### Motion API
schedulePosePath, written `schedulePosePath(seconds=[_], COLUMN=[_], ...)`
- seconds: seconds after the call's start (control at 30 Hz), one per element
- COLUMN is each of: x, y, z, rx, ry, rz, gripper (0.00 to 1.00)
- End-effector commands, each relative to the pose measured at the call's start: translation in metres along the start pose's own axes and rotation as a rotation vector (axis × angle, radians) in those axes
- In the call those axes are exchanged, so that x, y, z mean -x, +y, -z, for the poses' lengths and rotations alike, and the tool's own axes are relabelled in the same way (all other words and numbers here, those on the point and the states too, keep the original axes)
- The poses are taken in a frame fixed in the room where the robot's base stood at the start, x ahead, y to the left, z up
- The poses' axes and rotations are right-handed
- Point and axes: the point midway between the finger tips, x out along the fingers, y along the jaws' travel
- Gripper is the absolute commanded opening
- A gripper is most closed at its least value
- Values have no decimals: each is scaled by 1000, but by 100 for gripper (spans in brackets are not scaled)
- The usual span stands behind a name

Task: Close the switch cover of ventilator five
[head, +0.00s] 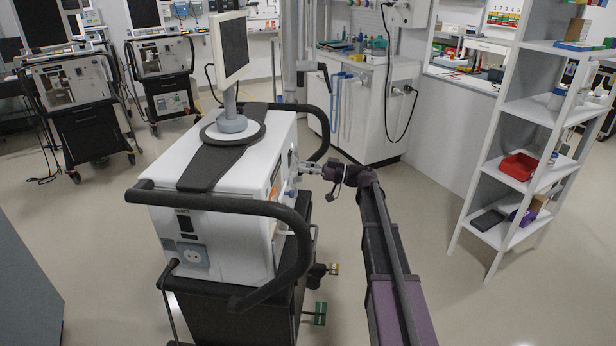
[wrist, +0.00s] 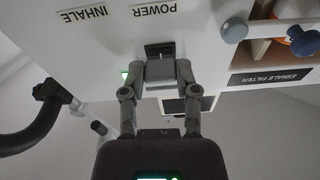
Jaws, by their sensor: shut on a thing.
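The ventilator (head: 225,185) is a white box on a dark cart with black handles and a screen on top. My gripper (head: 300,168) reaches its right-hand side panel in the head view. In the wrist view, which is upside down, my gripper (wrist: 160,74) is shut at the spot beside the POWER label (wrist: 155,11). A small grey piece, seemingly the switch cover (wrist: 160,68), is between the fingertips. A dark switch recess (wrist: 159,49) shows just past them. The fingers hide most of the cover, so I cannot tell its angle.
A green light (wrist: 125,74) and the INHALE label (wrist: 82,15) are left of the fingers in the wrist view. Exhale filter fittings (wrist: 272,32) stick out at right. A black handle (wrist: 35,125) is at left. A shelf (head: 520,170) stands right of my arm, with open floor between.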

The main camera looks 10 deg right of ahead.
Motion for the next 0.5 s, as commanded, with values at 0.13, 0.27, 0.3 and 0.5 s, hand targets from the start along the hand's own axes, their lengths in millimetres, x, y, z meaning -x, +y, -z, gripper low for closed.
schedulePosePath(seconds=[0.13, 0.27, 0.3, 0.5], x=[-3, -6, -6, -7], y=[1, 1, 1, 1], z=[-6, -6, -6, -5], rx=[-1, -1, -1, -2], ry=[61, 99, 108, 131], rz=[4, 6, 6, 8], gripper=[0, 0, 0, 0])
